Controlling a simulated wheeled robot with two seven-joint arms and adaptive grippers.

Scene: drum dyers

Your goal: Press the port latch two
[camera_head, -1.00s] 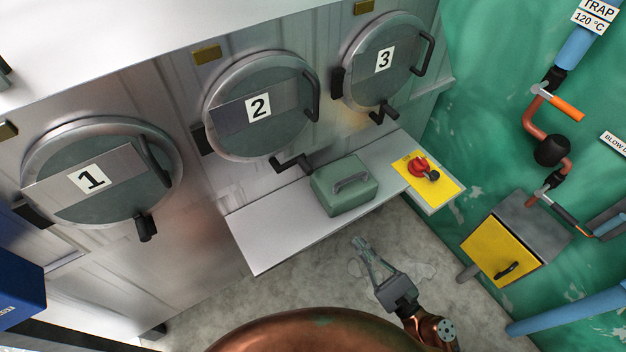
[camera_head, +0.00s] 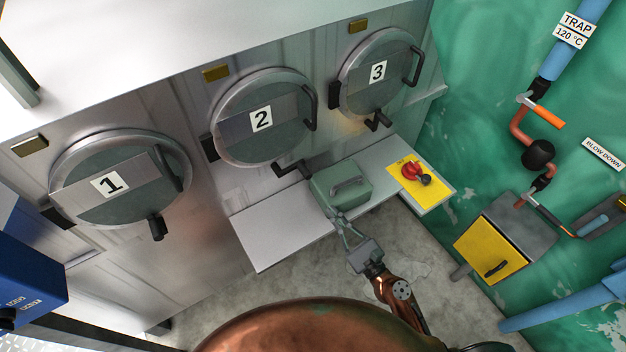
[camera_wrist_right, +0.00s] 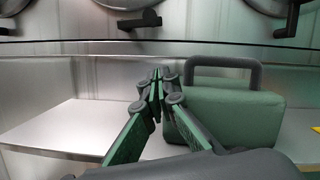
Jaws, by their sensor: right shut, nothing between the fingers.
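The round port marked 2 (camera_head: 262,117) is closed on the metal wall. Its black latch handle (camera_head: 292,168) sticks out at the port's lower right, above the shelf. In the right wrist view a black latch (camera_wrist_right: 139,20) shows at the top under a round port whose number is out of frame. My right gripper (camera_head: 342,222) is shut and empty. It is in front of the shelf's front edge, beside the green box and below the latch. In the right wrist view its fingertips (camera_wrist_right: 157,78) are together, left of the box. My left gripper is out of view.
A green box with a handle (camera_head: 341,186) stands on the metal shelf (camera_head: 270,232). A red knob (camera_head: 411,170) on a yellow plate is at the shelf's right end. Ports 1 (camera_head: 120,180) and 3 (camera_head: 376,75) flank port 2. The shelf's left part is clear.

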